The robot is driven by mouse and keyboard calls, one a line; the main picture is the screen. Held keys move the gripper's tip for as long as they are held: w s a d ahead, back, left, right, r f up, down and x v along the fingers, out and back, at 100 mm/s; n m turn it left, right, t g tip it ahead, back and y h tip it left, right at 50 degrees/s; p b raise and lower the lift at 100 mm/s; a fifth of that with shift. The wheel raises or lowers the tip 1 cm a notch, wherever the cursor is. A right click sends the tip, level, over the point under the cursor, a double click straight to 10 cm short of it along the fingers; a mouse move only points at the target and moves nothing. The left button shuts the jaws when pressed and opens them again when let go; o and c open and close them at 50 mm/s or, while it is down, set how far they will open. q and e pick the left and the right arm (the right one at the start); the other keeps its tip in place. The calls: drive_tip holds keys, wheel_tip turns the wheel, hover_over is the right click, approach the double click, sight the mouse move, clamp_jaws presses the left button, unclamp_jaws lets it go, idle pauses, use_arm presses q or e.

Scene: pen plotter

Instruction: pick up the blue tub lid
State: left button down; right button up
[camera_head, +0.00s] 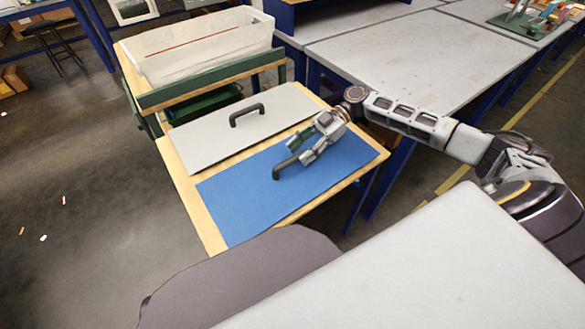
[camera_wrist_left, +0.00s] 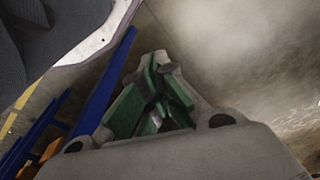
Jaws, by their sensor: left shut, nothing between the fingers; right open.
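The blue tub lid (camera_head: 245,198) lies flat on the wooden table in the head view, with a dark handle (camera_head: 284,166) near its middle. My right gripper (camera_head: 302,150) is open over the lid, with its fingers close to the upper right end of the handle. I cannot tell whether they touch the handle, and the gripper hides part of it. My left gripper (camera_wrist_left: 158,105) shows in the left wrist view, shut and empty, over the floor. It is not visible in the head view.
A grey lid (camera_head: 205,135) with a dark handle lies just behind the blue lid. A white tub (camera_head: 205,50) stands at the back of the wooden table (camera_head: 210,225), with a green bin (camera_head: 205,103) below it. Grey-topped tables (camera_head: 430,50) stand to the right. Floor is open at left.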

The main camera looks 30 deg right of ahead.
sight(298, 155)
drive_tip(key=shift+x, duration=2.05)
drive_tip(key=shift+s+d+f, duration=0.1)
drive_tip(key=shift+s+d, duration=0.05)
drive_tip(key=shift+s, duration=0.05)
clamp_jaws()
